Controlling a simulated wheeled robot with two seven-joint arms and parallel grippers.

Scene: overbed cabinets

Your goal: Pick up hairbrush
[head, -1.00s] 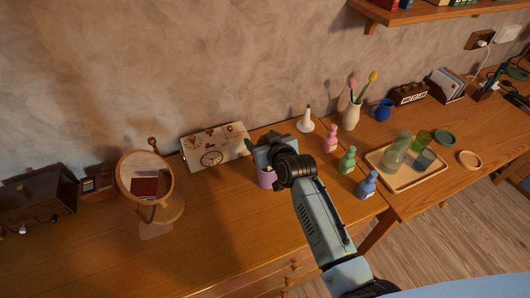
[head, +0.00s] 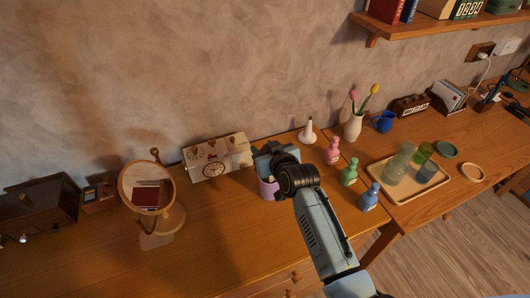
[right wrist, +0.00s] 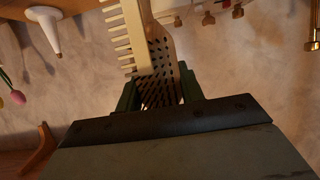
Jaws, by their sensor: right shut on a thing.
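My left gripper is not in view.
Pink (head: 332,152), green (head: 349,174) and blue (head: 369,197) bottles stand right, before a tray (head: 433,183). The front left desk is clear. A shelf (head: 440,30) hangs above right.

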